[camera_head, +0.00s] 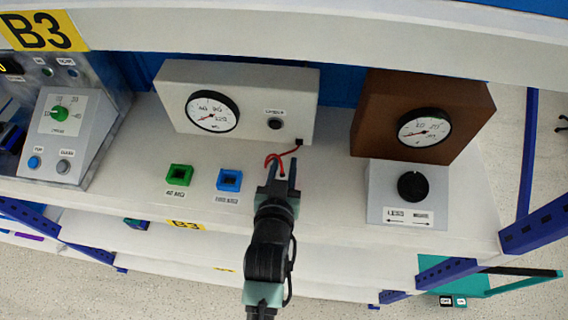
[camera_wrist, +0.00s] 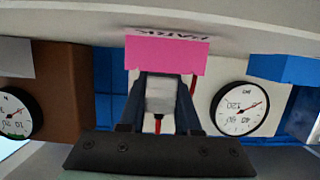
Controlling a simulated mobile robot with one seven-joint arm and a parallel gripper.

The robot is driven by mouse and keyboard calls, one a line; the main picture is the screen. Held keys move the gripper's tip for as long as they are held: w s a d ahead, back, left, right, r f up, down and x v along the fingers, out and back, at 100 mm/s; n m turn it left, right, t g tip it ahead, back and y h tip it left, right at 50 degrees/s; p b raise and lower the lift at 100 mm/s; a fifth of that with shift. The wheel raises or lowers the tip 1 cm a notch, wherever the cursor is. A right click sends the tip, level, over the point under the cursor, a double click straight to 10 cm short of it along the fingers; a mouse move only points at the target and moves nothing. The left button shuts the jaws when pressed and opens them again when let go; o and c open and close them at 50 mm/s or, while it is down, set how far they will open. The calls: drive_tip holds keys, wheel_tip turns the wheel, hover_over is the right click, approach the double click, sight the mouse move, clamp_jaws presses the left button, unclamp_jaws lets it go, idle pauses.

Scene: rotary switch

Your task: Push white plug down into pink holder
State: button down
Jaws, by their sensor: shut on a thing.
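The white plug (camera_wrist: 160,95) sits between the two dark fingers of my gripper (camera_wrist: 160,84) in the wrist view, with its red cable behind it. My gripper is shut on it. The pink holder (camera_wrist: 168,54) is directly beyond the fingertips, and the plug's far end meets its edge in the picture. I cannot tell how far the plug is inside it. In the head view my gripper (camera_head: 278,182) points down at the shelf, right of the blue holder. The pink holder is hidden there behind my gripper.
A green holder (camera_head: 178,175) and a blue holder (camera_head: 229,180) stand left of my gripper. A white gauge box (camera_head: 240,100) is behind, joined to the red cable (camera_head: 285,154). A brown gauge box (camera_head: 385,100) and a black knob (camera_head: 412,186) are at right.

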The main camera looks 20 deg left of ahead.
drive_tip(key=shift+f, duration=0.15)
drive_tip(key=c, duration=0.5)
unclamp_jaws()
drive_tip(key=b+v, duration=0.2)
drive_tip(key=v, duration=1.1)
drive_tip(key=shift+b, duration=0.35)
